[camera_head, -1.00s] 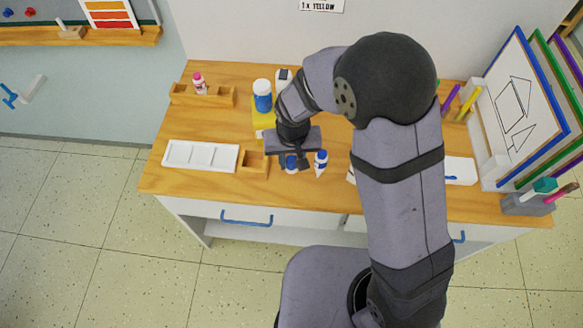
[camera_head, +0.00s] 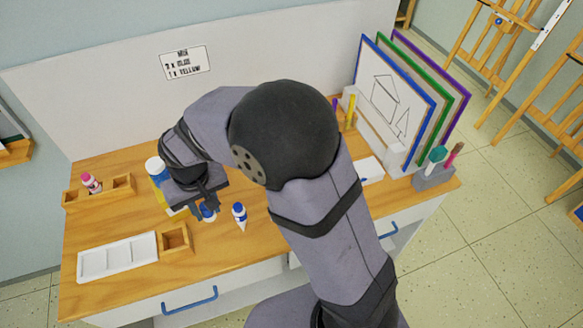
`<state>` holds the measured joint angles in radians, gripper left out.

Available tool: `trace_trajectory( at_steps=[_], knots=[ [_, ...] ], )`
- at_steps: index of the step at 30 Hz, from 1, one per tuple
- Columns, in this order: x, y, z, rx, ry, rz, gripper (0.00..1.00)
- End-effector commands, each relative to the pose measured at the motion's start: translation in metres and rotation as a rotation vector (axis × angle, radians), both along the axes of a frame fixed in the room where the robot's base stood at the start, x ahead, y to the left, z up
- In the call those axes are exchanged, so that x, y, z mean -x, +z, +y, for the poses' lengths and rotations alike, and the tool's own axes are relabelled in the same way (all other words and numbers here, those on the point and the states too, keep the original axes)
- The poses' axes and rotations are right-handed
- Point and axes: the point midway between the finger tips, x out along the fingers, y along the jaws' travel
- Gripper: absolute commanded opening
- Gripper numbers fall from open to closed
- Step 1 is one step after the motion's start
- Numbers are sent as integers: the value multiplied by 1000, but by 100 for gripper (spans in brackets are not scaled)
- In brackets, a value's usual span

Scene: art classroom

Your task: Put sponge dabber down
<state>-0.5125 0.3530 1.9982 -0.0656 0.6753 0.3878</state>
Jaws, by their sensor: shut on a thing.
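My gripper (camera_head: 207,205) points down over the left half of the wooden desk, to the right of the small wooden box. It is shut on a small blue and white thing (camera_head: 208,214), which I take to be the sponge dabber. Most of it is hidden by the gripper, and I cannot tell whether it touches the desk. A small white bottle with a blue cap (camera_head: 240,215) stands just right of it, apart from the gripper.
A white tray (camera_head: 118,258) and an open wooden box (camera_head: 176,240) lie left. Framed boards (camera_head: 395,100) stand right. Bare desk (camera_head: 215,250) shows in front.

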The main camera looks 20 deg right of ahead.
Motion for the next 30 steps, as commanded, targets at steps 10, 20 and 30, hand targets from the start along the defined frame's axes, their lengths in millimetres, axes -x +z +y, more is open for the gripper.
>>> trace_trajectory(
  at_steps=[10, 20, 30],
  knots=[
    [-83, -6, -61, 2, -172, 0, 2],
    [-166, -7, -195, 1, -413, 1, 2],
    [-187, -4, -289, -1, -549, 3, 2]
  ],
)
